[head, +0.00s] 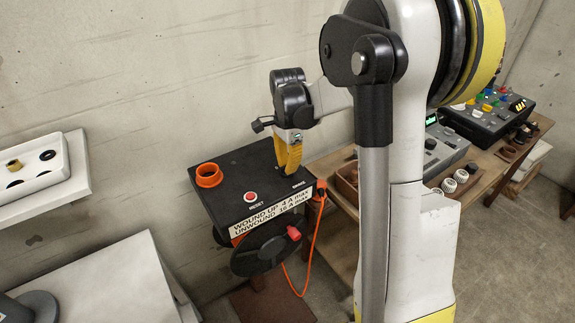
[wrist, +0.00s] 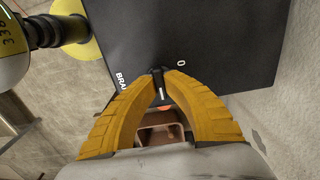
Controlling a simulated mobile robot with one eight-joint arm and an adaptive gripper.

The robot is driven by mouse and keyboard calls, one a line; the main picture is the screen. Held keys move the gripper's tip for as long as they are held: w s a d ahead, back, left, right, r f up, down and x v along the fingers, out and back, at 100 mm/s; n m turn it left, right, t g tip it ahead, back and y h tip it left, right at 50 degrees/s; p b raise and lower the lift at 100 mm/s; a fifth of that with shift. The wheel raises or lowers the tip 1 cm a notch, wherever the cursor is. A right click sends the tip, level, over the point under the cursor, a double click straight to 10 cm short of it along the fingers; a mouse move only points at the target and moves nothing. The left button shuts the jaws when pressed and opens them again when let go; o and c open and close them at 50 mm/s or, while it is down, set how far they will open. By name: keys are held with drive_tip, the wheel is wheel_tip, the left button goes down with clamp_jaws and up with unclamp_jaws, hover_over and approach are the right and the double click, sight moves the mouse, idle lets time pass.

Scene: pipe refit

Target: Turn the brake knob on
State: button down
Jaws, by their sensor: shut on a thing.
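The brake knob (wrist: 158,74) is small and black with a white pointer line, on the black top of a reel box (head: 236,187). In the wrist view my gripper (wrist: 160,88) has its two yellow fingers closed around the knob, one on each side. A white 0 is printed beyond the knob, and part of the brake lettering shows to its left. In the head view my gripper (head: 289,168) points down at the box's back right part, and its fingers hide the knob. Any other position mark is hidden or out of view.
The box top also carries an orange ring (head: 209,175) and a red reset button (head: 251,197). An orange cable (head: 312,240) hangs at its right side. A wooden bench (head: 495,155) with control boxes stands at right. A white shelf (head: 75,178) is at left.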

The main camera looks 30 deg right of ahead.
idle(0.3)
drive_tip(key=c, duration=1.5)
unclamp_jaws()
wheel_tip(320, 180, up, 12)
drive_tip(key=s+a+f+n+t+b, duration=0.1)
drive_tip(key=s+a+n+t, duration=0.1)
drive_tip(key=s+a+n, duration=0.3)
drive_tip(key=s+a+f+n+t+b, duration=0.1)
drive_tip(key=s+a+f+n+t, duration=0.1)
drive_tip(key=s+a+n, duration=0.3)
drive_tip(key=s+a+f+n+t+b, duration=0.1)
drive_tip(key=s+a+f+n+t, duration=0.1)
drive_tip(key=s+a+n, duration=0.3)
drive_tip(key=shift+s+a+n+t, duration=0.2)
drive_tip(key=shift+s+n+t, duration=0.3)
drive_tip(key=shift+s+n, duration=0.95)
